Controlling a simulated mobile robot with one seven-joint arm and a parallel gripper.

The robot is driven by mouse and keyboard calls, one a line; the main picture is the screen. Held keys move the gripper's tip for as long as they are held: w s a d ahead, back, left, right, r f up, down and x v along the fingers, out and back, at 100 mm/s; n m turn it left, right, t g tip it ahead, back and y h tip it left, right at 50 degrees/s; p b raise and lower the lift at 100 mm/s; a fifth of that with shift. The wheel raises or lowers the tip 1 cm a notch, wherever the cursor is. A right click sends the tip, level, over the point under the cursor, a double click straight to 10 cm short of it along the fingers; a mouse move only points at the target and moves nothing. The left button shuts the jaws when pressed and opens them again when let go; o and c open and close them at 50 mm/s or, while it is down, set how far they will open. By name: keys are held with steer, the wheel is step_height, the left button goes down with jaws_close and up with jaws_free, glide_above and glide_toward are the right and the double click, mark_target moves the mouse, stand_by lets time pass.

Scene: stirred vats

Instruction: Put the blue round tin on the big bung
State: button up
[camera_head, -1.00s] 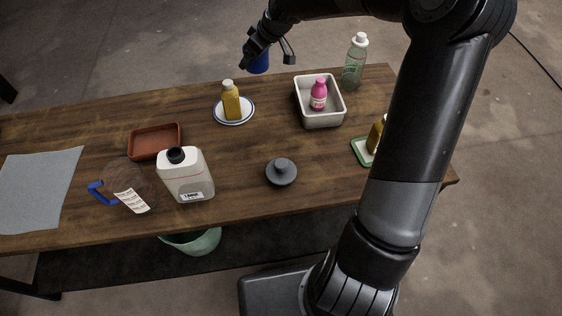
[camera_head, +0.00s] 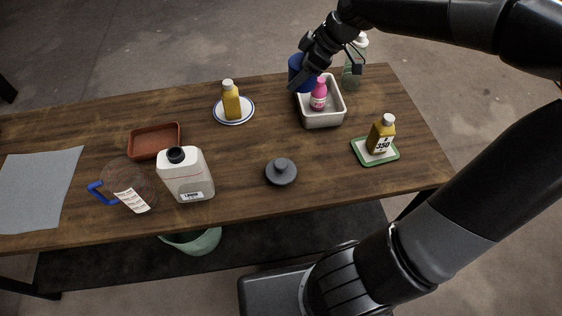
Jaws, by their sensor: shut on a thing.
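The blue round tin (camera_head: 302,74) is held in the air by my gripper (camera_head: 304,72), near the far edge of the table. It overlaps the left back corner of the white bin in the picture. My gripper is shut on the tin; its fingers are partly hidden. The big bung (camera_head: 281,172) is dark grey with a knob on top. It stands on the table nearer to me, below and to the left of the tin in the picture, with nothing on it.
A white bin (camera_head: 324,121) holds a pink bottle (camera_head: 319,94). A yellow bottle (camera_head: 231,101) stands on a plate (camera_head: 234,121). Another yellow bottle (camera_head: 381,136) stands on a green-rimmed tray (camera_head: 362,158). A white jug (camera_head: 188,176) stands left of the bung. Bare wood surrounds the bung.

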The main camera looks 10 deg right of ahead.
steer(key=s+d+r+n+g, duration=0.1)
steer(key=s+d+r+n, duration=0.1)
steer(key=s, duration=0.6)
steer(key=s+d+r+n+g, duration=0.1)
steer(key=s+d, duration=0.1)
steer(key=s, duration=0.5)
glide_above(278, 163)
step_height(278, 163, down, 18)
steer(key=shift+r, duration=0.1)
steer(key=shift+f, duration=2)
steer(key=shift+f, duration=0.15)
steer(key=o, duration=1.1)
steer(key=shift+v, duration=6.1)
